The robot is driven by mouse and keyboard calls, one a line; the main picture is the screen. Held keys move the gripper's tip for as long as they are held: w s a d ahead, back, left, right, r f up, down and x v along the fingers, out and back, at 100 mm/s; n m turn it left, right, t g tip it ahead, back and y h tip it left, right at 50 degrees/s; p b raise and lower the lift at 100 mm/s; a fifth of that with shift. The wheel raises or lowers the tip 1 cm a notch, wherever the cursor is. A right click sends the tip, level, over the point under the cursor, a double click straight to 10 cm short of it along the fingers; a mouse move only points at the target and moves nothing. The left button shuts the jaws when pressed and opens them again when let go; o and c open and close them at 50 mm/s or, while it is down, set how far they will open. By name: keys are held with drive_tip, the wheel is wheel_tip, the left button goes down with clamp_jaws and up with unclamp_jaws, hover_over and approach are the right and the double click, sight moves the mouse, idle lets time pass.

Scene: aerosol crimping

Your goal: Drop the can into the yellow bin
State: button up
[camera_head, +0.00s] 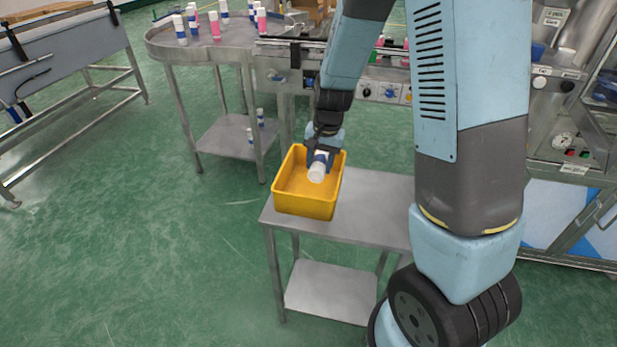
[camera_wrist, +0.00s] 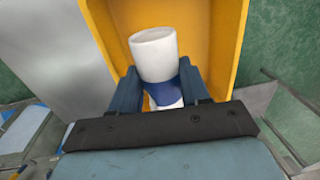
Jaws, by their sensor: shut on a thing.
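The can (camera_head: 317,172) is white with a blue band. My gripper (camera_head: 321,156) is shut on it and holds it over the yellow bin (camera_head: 306,207), tilted, with its white end toward the camera. In the wrist view the can (camera_wrist: 154,54) sits between the two fingers of my gripper (camera_wrist: 160,88), and the yellow bin (camera_wrist: 233,45) lies behind it. The bin's floor around the can looks empty. I cannot tell how far the can is above the bin's floor.
The bin stands on the left end of a small metal table (camera_head: 375,205). Behind it, a round metal table (camera_head: 225,48) carries several white and pink cans. A conveyor machine (camera_head: 385,88) stands beyond my arm.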

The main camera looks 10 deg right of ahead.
drive_tip(key=shift+w+a+f, duration=0.3)
drive_tip(key=shift+a+f, duration=0.25)
drive_tip(key=shift+f, duration=0.2)
drive_tip(key=shift+w+a+f, duration=0.25)
drive_tip(key=shift+a+f, duration=0.25)
drive_tip(key=shift+f, duration=0.25)
drive_tip(key=shift+a+f, duration=0.1)
drive_tip(key=shift+f, duration=1.5)
drive_tip(key=shift+f, duration=0.6)
drive_tip(key=o, duration=1.1)
drive_tip(key=shift+c, duration=0.2)
